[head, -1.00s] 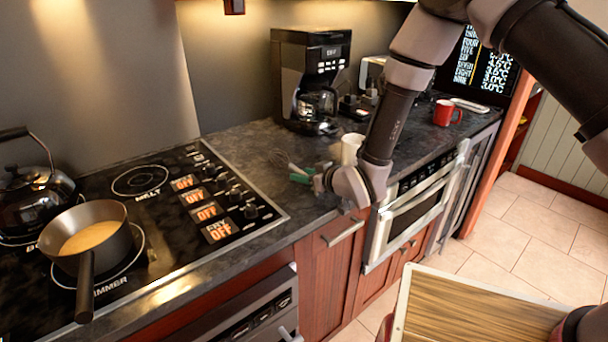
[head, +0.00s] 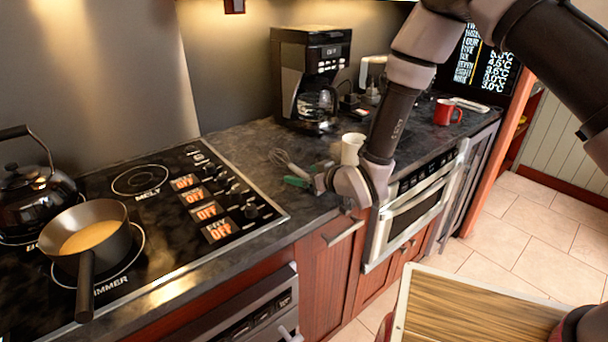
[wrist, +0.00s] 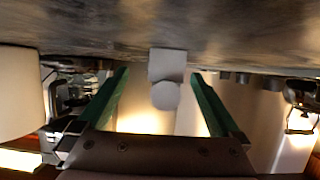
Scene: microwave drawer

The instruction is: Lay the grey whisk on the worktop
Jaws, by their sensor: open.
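The grey whisk (head: 287,161) is on the worktop (head: 245,150) in the head view, between the cooktop and the white mug, with its wire end pointing away to the back left. It seems to lie on the surface. My gripper (head: 303,177) is at the handle end, low over the worktop near its front edge. In the wrist view, the green fingers of my gripper (wrist: 162,105) are spread wide. A pale grey piece, apparently the whisk handle (wrist: 167,68), shows between them with clear gaps on both sides. My wrist hides part of the handle area in the head view.
A white mug (head: 351,149) stands close to the right of my gripper. A coffee maker (head: 310,80) stands behind. The cooktop (head: 150,215) with a saucepan (head: 88,240) is to the left. A red mug (head: 446,112) is farther right.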

